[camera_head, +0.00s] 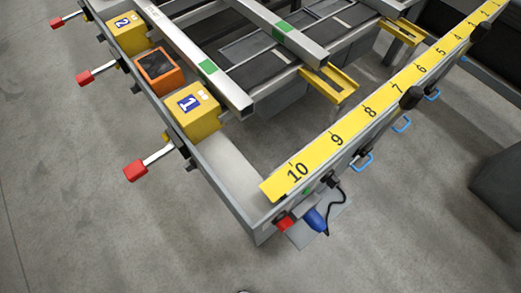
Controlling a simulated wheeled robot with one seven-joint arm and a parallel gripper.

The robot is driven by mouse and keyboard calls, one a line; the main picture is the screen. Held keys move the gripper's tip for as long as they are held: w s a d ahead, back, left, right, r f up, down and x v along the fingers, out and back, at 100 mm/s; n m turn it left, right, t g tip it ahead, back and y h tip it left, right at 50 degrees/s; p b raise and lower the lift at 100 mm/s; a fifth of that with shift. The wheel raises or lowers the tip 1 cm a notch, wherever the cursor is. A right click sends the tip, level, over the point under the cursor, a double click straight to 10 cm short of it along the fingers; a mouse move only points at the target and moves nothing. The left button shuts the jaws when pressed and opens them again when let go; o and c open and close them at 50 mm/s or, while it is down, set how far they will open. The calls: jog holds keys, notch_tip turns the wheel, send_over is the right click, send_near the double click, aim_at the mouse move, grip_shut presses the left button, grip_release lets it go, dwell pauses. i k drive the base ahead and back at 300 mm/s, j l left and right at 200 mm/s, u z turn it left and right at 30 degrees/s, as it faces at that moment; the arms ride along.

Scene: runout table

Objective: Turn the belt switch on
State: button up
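No part is clearly labelled as the belt switch, and I cannot tell which one it is. At the near corner of the runout table (230,170), a small red part (284,223) sits below the yellow scale, beside a blue plug-like part (315,219) with a black cable. A small green spot (307,191) shows just above them. Three levers with red ends stick out from the left side: near (135,171), middle (85,77) and far (57,23). Their on or off state cannot be read. My gripper is not in view.
Yellow blocks marked 1 (194,110) and 2 (127,34) flank an orange box (158,72). A yellow numbered scale (370,112) runs along the right side, with blue handles (362,162) below it. A dark block (500,185) stands at right. The grey floor (80,230) in front is clear.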

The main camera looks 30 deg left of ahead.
aim_at(282, 221)
jog(key=k+l+u, duration=0.1)
jog(key=k+u, duration=0.45)
jog(key=u, duration=0.15)
jog(key=l+z, duration=0.2)
jog(key=l, duration=0.6)
jog(key=k, duration=0.05)
